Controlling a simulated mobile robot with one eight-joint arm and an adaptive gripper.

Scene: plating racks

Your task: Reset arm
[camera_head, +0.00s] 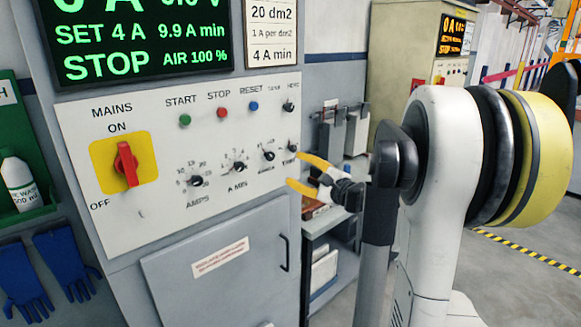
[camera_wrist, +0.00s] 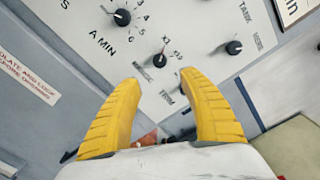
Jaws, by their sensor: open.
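My gripper (camera_head: 304,173) has yellow fingers, spread apart and empty, at the right edge of the control panel in the head view. In the wrist view, my gripper (camera_wrist: 160,92) points at the panel (camera_wrist: 185,35), with bare panel and a black knob between and beyond the fingertips. The panel (camera_head: 160,235) carries a red mains switch (camera_head: 127,165) on a yellow plate, with its handle near vertical toward ON. The arm reaches in from the right in the head view. Whether a fingertip touches the panel, I cannot tell.
A green-lettered display (camera_head: 140,40) reads SET 4 A, 9.9 A min and STOP. Below the panel is a grey cabinet door (camera_head: 220,265) with a handle. Blue gloves (camera_head: 45,272) hang at left. A shelf with items stands behind my gripper. Open floor (camera_head: 530,285) lies at right.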

